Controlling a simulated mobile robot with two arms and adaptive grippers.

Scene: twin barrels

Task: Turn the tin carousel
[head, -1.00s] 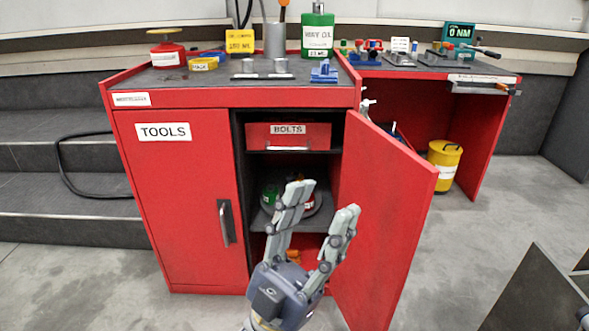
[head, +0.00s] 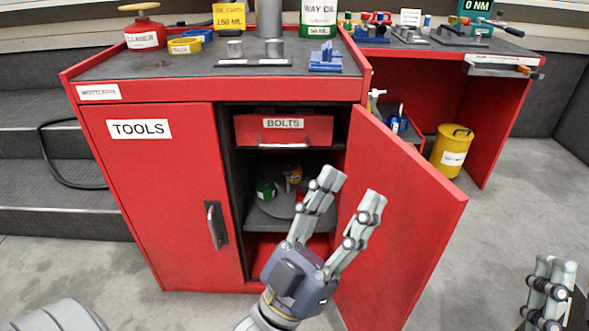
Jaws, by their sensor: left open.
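The tin carousel (head: 283,209) is a grey round turntable on the shelf inside the open right half of the red cabinet. A green tin (head: 265,191) stands at its left and a yellow-orange tin (head: 293,174) further back. A bit of red shows beside my finger. My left gripper (head: 350,190) is open and empty, its fingers pointing up in front of the opening. They hide the carousel's right side; I cannot tell whether they touch it. My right gripper (head: 554,264) shows at the lower right edge; its opening is unclear.
The open red door (head: 405,205) stands to the right of my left gripper. A red BOLTS drawer (head: 283,130) is above the carousel. The closed TOOLS door (head: 165,210) is on the left. A yellow canister (head: 452,151) stands under the right bench.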

